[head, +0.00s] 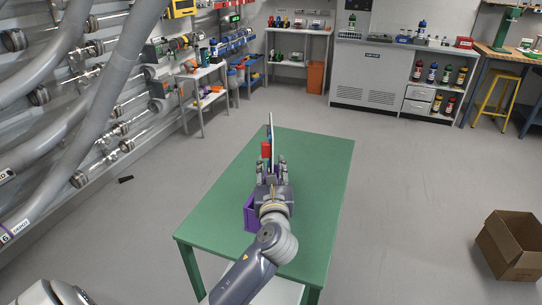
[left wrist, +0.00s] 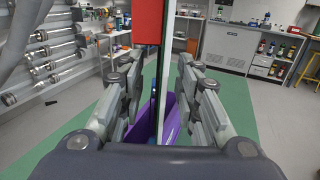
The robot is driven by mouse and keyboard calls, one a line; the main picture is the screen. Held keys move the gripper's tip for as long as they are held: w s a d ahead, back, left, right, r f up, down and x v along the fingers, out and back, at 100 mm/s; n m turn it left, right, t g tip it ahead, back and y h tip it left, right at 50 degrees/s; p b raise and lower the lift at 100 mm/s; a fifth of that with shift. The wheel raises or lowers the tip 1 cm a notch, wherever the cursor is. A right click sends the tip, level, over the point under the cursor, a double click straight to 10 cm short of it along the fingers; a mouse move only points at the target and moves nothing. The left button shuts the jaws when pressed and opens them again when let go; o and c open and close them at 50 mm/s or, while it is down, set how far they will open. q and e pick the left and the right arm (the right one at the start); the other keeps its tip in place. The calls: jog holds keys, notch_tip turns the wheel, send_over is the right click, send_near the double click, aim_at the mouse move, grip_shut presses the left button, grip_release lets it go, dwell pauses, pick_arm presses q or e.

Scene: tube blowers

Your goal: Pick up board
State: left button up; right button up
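A thin upright board (head: 270,122) shows almost edge-on above the green table, with a red block (head: 265,149) on its left side. In the left wrist view the board (left wrist: 163,65) and the red block (left wrist: 147,20) stand ahead, between the finger lines. My left gripper (head: 271,166) is over the table behind the board. Its fingers (left wrist: 159,88) are spread, with gaps showing on both sides of the board; I see no contact. The board's lower end is partly hidden. My right gripper is in neither view.
A purple bin (head: 250,214) stands on the green table (head: 318,190), partly hidden by my arm; it also shows below the fingers (left wrist: 171,122). Pipes line the left wall. An open cardboard box (head: 512,244) is on the floor at right.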

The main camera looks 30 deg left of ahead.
aim_at(269, 150)
pick_arm(q)
jog(key=x, duration=0.4)
jog(key=shift+w+f, duration=0.15)
grip_shut()
jog(key=shift+r, duration=0.5)
jog(key=r, duration=0.2)
jog(key=shift+s+r+p, duration=0.35)
jog(key=shift+s, duration=0.05)
jog(key=s+r, duration=0.1)
jog(key=s, duration=1.4)
jog(key=shift+s+d+r, duration=0.2)
jog(key=shift+d+r, duration=0.05)
jog(key=shift+d, duration=0.15)
